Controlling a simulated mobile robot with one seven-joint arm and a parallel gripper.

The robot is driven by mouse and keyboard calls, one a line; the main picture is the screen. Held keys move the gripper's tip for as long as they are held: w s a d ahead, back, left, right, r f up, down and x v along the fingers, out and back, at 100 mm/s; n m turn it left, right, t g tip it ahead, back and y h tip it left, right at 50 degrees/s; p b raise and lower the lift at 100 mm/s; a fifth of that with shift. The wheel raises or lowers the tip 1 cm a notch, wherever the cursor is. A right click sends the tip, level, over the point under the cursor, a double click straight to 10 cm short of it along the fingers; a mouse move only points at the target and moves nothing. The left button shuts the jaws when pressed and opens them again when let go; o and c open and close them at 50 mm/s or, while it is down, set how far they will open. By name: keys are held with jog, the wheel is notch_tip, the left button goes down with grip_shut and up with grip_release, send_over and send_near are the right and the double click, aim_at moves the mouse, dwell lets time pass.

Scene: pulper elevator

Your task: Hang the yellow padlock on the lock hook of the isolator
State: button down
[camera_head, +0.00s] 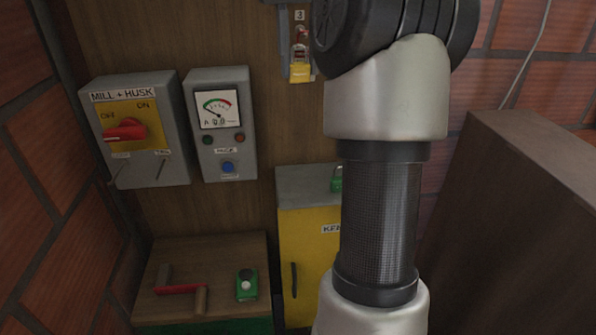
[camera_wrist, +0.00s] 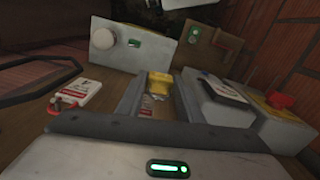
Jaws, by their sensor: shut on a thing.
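The yellow padlock (camera_head: 300,72) shows near the top of the board in the head view, below a plate marked 3. In the wrist view the padlock (camera_wrist: 160,82) lies between the two fingers of my gripper (camera_wrist: 160,88), which is shut on it. In the head view, my arm covers most of my gripper. The grey isolator (camera_head: 178,150), labelled MILL + HUSK, is at the left with a red handle on a yellow plate. Thin rods show at its lower edge; I cannot tell which is the lock hook. The isolator's red handle (camera_wrist: 281,100) shows at right in the wrist view.
A grey meter box (camera_head: 222,140) stands right beside the isolator. A brown block (camera_head: 520,200) fills the right. White tag (camera_wrist: 78,94) lies left.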

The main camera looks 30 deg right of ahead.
notch_tip(320, 180, down, 23)
jog(key=b, duration=0.3)
jog(key=shift+f, duration=2.3)
jog(key=shift+f, duration=0.15)
jog(key=c, duration=1.2)
grip_release()
jog(key=shift+f+b, duration=0.15)
jog(key=shift+b, duration=0.25)
jog(key=r, duration=1.1)
jog(key=w+r+p, duration=0.1)
jog(key=r, duration=0.5)
jog(key=shift+a+r, duration=0.3)
